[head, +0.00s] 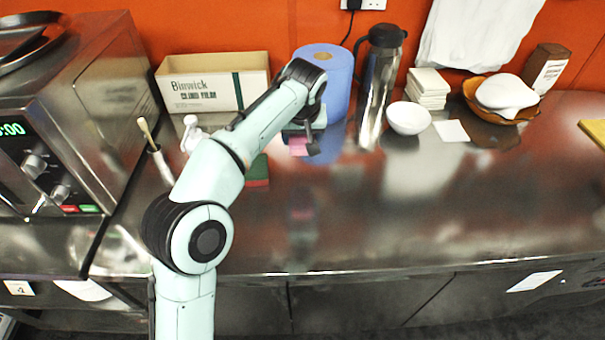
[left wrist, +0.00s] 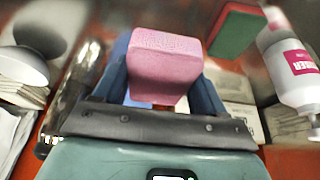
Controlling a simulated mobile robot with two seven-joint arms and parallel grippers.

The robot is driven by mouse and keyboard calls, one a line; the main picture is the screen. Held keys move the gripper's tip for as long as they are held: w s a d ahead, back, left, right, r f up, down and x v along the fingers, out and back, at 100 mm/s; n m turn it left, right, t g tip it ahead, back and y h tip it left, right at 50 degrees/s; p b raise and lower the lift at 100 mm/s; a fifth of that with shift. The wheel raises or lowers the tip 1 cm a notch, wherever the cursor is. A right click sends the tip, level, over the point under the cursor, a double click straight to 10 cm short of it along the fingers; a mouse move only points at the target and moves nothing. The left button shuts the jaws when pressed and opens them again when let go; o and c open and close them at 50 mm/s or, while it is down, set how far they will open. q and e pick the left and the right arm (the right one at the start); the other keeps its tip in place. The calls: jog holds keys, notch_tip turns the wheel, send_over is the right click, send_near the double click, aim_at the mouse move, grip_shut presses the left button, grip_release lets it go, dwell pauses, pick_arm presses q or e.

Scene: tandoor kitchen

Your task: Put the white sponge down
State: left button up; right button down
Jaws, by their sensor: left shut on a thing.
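My left gripper (head: 301,143) is shut on a pink block-shaped sponge (head: 298,147). In the left wrist view the sponge (left wrist: 165,62) sits between the two blue fingers. It looks pink in both views, not white; I make out no clearly white sponge. The gripper holds it over the back of the steel counter (head: 370,220), just in front of the blue paper roll (head: 330,72). Whether the sponge touches the counter cannot be told. My right gripper is not in view.
A green and red scouring pad (head: 257,171) lies left of the gripper, near a white bottle (head: 191,134) and a cling film box (head: 212,82). A steel flask (head: 378,88) and white bowl (head: 408,118) stand to the right. The front middle of the counter is clear.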

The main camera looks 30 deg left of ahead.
aim_at(303, 153)
pick_arm(q)
notch_tip(303, 153, down, 12)
jog(key=b, duration=0.3)
jog(key=shift+w+r, duration=0.1)
jog(key=shift+r, duration=0.1)
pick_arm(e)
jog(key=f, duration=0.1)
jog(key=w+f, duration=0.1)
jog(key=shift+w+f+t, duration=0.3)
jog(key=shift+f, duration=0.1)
pick_arm(q)
jog(key=shift+f, duration=0.1)
jog(key=o, duration=0.9)
jog(key=shift+o, duration=0.2)
jog(key=shift+a+r, duration=0.1)
jog(key=shift+r, duration=0.1)
jog(key=p+v, duration=0.2)
jog(key=v, duration=1)
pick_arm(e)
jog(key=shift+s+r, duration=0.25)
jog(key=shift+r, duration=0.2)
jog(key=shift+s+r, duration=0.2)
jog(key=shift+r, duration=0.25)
